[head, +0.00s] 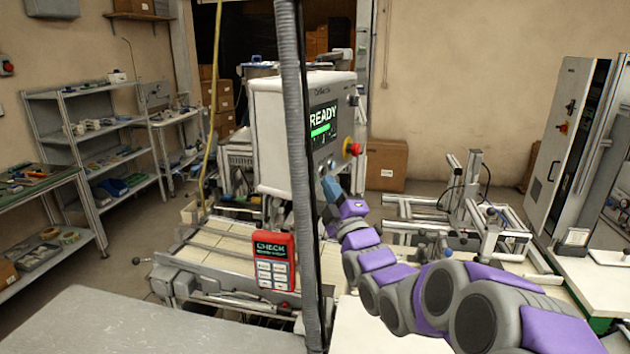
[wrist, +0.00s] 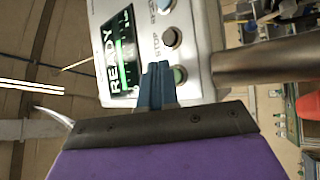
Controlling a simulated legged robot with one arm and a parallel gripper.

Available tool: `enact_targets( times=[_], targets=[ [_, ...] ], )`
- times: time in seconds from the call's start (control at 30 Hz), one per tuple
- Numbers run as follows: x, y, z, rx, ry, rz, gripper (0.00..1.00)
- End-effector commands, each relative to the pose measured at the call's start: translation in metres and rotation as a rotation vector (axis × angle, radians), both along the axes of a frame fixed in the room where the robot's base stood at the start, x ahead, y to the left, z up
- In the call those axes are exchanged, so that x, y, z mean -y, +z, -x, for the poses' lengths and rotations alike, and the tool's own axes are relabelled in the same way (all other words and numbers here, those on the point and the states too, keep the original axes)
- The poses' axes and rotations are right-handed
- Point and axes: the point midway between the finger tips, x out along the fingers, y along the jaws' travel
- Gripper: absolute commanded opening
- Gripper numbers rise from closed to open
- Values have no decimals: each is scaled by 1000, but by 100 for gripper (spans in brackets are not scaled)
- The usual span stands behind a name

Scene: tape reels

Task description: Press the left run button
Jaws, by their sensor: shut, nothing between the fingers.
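A pale machine console (head: 284,130) carries a screen (head: 323,121) reading READY, also seen turned sideways in the wrist view (wrist: 118,52). Beside the screen in the wrist view is a row of round buttons. The green one (wrist: 181,75), at the panel's left end, appears to be the left run button; its label is hidden. A darker button (wrist: 172,38) labelled STOP is beside it. My gripper (head: 330,187) is in front of the console's lower part. Its blue fingers (wrist: 157,70) are shut and empty, right beside the green button. I cannot tell whether they touch it.
A red knob on a yellow base (head: 352,149) sticks out on the console's right. A grey ribbed conduit (head: 297,200) runs vertically close to my arm. A red CHECK box (head: 273,261) hangs below the console by the conveyor (head: 222,258). A dark cylinder (wrist: 265,65) crosses the wrist view's right.

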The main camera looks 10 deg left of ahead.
Motion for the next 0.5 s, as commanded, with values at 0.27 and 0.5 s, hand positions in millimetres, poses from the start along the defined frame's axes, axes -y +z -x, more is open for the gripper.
enact_targets(
  times=[0.27,0.5],
  targets=[
    [-7,1,-1,0,1,1,0],
    [-6,2,-1,0,0,0,0]
  ],
)
